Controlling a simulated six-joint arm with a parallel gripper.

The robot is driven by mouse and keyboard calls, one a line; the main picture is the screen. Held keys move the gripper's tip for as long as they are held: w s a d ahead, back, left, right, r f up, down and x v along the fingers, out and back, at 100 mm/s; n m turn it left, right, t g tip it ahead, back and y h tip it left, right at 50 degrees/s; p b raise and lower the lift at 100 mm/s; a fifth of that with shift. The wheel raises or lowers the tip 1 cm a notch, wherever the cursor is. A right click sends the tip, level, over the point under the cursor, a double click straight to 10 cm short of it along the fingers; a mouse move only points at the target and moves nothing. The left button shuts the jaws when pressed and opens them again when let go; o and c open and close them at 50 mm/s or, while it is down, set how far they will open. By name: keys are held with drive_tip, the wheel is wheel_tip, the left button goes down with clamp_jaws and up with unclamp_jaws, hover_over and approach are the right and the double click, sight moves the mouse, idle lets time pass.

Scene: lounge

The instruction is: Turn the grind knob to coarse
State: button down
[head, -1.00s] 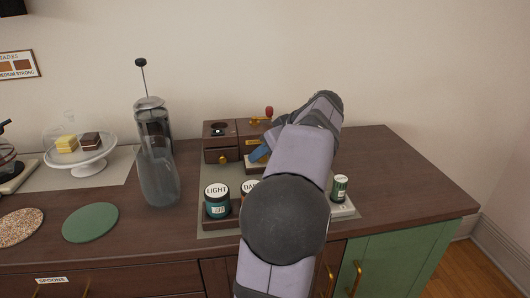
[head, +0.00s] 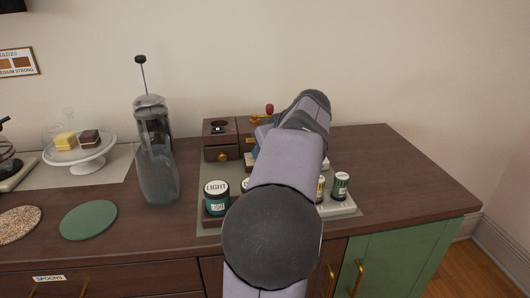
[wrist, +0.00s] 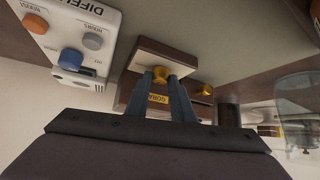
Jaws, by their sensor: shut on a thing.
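The wooden grinder (head: 246,147) stands at the back of the mat, with a red-tipped crank (head: 268,109) above it. In the wrist view, my gripper (wrist: 165,80) has its two blue-grey fingers shut on a brass knob (wrist: 161,71) on the wooden front. A yellow label (wrist: 158,98) sits between the fingers, only partly readable. In the head view, my arm hides the gripped knob and most of the fingers. I cannot tell the knob's setting.
A wooden box with a brass knob (head: 223,157) adjoins on the left. The LIGHT jar (head: 216,199) and a small green jar (head: 340,186) stand in front. A glass press (head: 155,160) is left. A white panel with several knobs (wrist: 75,50) is close by. The right counter is clear.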

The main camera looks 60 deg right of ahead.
drive_tip(key=m+h, duration=0.1)
drive_tip(key=m+g+h+p, duration=0.1)
drive_tip(key=m, duration=0.1)
drive_tip(key=shift+w+a+r, duration=0.1)
drive_tip(key=shift+a+r, duration=0.05)
drive_tip(key=shift+a, duration=0.1)
drive_tip(key=m+g+h+p, duration=0.1)
drive_tip(key=m+g, duration=0.1)
drive_tip(key=m, duration=0.1)
drive_tip(key=shift+w+h+p, duration=0.15)
drive_tip(key=shift+h+p, duration=0.15)
drive_tip(key=shift+p, duration=0.1)
drive_tip(key=m+g, duration=0.1)
drive_tip(key=m, duration=0.1)
drive_tip(key=m+g+h+b, duration=0.1)
drive_tip(key=shift+w+a+f+m+g, duration=0.1)
drive_tip(key=shift+w+f+m+g, duration=0.1)
drive_tip(key=shift+f+m+g, duration=0.1)
drive_tip(key=shift+r+m+g+h+b, duration=0.1)
drive_tip(key=shift+m+g+h+b, duration=0.2)
drive_tip(key=shift+m+g+b, duration=0.6)
drive_tip(key=shift+m, duration=0.3)
drive_tip(key=c, duration=1.5)
unclamp_jaws()
drive_tip(key=shift+c, duration=0.2)
drive_tip(key=shift+r, duration=0.15)
drive_tip(key=v, duration=0.7)
drive_tip(key=shift+p, duration=0.45)
drive_tip(key=shift+a, duration=0.15)
